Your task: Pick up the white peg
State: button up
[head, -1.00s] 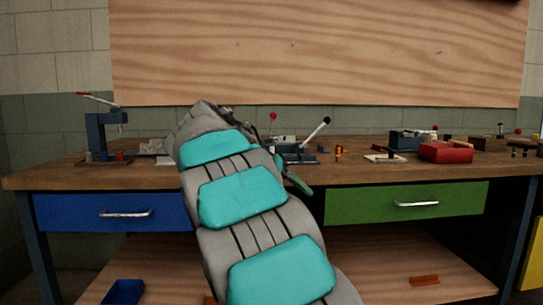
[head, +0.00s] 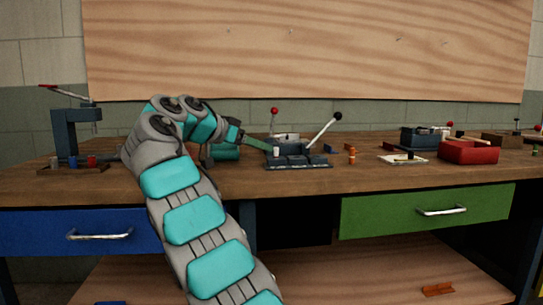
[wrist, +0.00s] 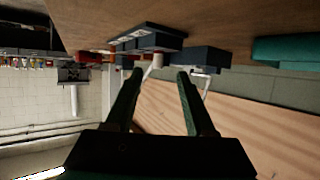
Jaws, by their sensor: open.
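A small white peg (head: 276,151) stands at the left end of the dark slotted block (head: 298,162) on the bench. In the wrist view, which is tilted over, a white cylinder that looks like this peg (wrist: 157,61) shows just beyond and between my fingertips, nearer the left finger. My gripper (wrist: 160,73) is open, with nothing held between its fingers. In the head view my gripper (head: 262,145) points right, toward the peg, at low height over the bench. Only one green finger shows clearly there.
A device with a black-knobbed lever (head: 325,131) stands right behind the slotted block. An orange peg (head: 351,155), a white plate (head: 403,159) and a red bin (head: 468,151) stand farther right. A press (head: 75,135) with small pegs stands at far left. The front bench edge is clear.

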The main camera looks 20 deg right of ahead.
aim_at(276, 150)
jog(key=shift+x, duration=0.95)
jog(key=shift+r+x, duration=0.2)
jog(key=shift+x, duration=2.4)
jog(key=shift+s, duration=0.1)
grip_shut()
